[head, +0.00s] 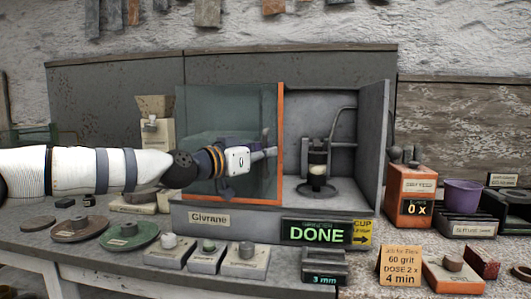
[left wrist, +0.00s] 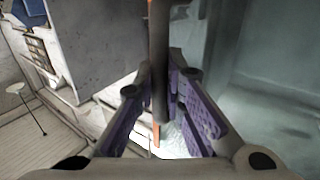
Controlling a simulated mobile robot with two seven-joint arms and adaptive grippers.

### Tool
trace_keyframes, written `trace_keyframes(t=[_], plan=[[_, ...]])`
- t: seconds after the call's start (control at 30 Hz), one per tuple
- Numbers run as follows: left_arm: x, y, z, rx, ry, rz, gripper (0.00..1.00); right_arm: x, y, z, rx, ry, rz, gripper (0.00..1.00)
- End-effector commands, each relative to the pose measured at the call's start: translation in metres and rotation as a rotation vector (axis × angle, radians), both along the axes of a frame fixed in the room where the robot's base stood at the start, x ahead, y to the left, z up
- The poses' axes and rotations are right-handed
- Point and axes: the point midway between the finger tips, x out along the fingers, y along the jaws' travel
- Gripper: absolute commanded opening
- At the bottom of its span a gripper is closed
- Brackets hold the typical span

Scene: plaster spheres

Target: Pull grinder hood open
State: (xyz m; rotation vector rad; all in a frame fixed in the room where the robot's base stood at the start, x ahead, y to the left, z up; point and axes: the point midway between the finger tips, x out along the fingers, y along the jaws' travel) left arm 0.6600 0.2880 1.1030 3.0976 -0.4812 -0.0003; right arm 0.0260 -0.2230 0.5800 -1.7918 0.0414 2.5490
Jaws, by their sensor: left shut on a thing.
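The grinder (head: 372,150) is a grey cabinet with a label reading "Givrane" and a green display reading "DONE". Its hood (head: 225,112) is a see-through panel with an orange edge. The hood stands over the left half of the cabinet, and the right half is uncovered, showing a dark fixture with a small cup (head: 317,172). My left gripper (head: 270,152) is at the orange edge. In the left wrist view its purple-padded fingers (left wrist: 163,105) are closed around a dark upright bar at that edge. My right gripper is out of view.
Flat discs (head: 128,235) and small blocks (head: 205,258) line the front left of the bench. An orange box (head: 411,192) reading "0 x", a purple cup (head: 462,195) and an orange card (head: 400,265) stand to the right. A board stands behind the cabinet.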

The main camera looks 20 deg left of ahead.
Motion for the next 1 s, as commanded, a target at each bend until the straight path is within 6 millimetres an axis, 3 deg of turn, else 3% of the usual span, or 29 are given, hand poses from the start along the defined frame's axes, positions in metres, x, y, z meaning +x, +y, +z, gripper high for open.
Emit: trace_keyframes(t=[0.03,0.07,0.37,0.7,1.0], plan=[[0.000,-0.001,-0.003,0.002,0.006,-0.002,0.12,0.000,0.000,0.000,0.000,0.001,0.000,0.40],[0.000,-0.001,-0.003,0.002,0.006,-0.002,0.19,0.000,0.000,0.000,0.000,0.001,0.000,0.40],[-0.001,0.000,-0.001,0.001,0.002,-0.001,0.20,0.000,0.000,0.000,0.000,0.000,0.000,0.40],[-0.057,0.018,0.001,0.000,-0.001,-0.001,0.20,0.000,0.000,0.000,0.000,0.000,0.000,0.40],[-0.072,0.022,-0.002,0.000,0.004,-0.002,0.20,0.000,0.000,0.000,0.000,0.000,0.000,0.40]])
